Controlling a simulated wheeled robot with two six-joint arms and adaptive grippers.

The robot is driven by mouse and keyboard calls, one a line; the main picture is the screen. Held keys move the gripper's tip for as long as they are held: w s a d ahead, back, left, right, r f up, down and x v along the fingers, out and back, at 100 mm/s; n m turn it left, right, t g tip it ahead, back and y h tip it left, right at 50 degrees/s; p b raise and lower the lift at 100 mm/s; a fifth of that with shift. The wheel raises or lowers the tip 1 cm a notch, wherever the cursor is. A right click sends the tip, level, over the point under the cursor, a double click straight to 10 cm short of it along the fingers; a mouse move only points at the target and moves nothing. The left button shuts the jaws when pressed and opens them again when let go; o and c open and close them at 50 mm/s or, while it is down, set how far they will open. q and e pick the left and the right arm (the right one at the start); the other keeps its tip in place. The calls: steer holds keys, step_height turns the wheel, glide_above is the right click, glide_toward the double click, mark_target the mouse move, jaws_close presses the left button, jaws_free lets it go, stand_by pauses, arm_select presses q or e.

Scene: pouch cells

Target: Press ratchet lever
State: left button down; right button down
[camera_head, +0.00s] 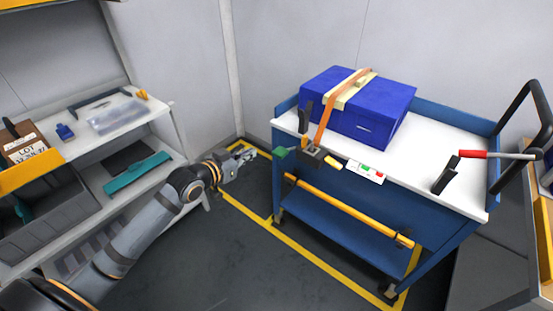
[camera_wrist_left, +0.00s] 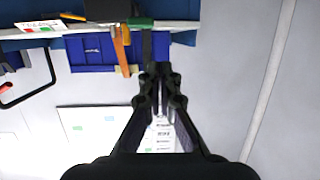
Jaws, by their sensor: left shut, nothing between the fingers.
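A blue box (camera_head: 365,103) sits on the cart with an orange strap (camera_head: 326,120) over its near left end. The ratchet (camera_head: 312,152), a dark block at the cart's front edge, has the strap running into it. A green-ended lever (camera_head: 282,153) sticks out to its left. In the wrist view, which is upside down, the green part (camera_wrist_left: 140,22) shows at the top beside the dark ratchet (camera_wrist_left: 106,10). My left gripper (camera_head: 246,154) is shut and empty, left of the green end with a gap between them. The fingertips (camera_wrist_left: 159,70) show in the left wrist view. My right gripper is out of view.
The blue cart has a white top (camera_head: 425,168), a yellow front bar (camera_head: 345,207) and a black push handle (camera_head: 520,115). A red-handled tool (camera_head: 474,154) is at its right. Shelves (camera_head: 115,125) with bins stand at the left. Open floor (camera_head: 235,260) lies between.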

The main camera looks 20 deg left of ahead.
mark_target(275, 151)
arm_select(q)
steer(key=d+r, duration=0.1)
steer(key=s+d+r, duration=0.1)
steer(key=shift+d+r+m+h, duration=0.2)
steer(key=shift+r+m+h, duration=0.15)
steer(key=shift+m+h, duration=0.05)
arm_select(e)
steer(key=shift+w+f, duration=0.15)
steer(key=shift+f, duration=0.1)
arm_select(q)
steer(key=shift+w, duration=0.1)
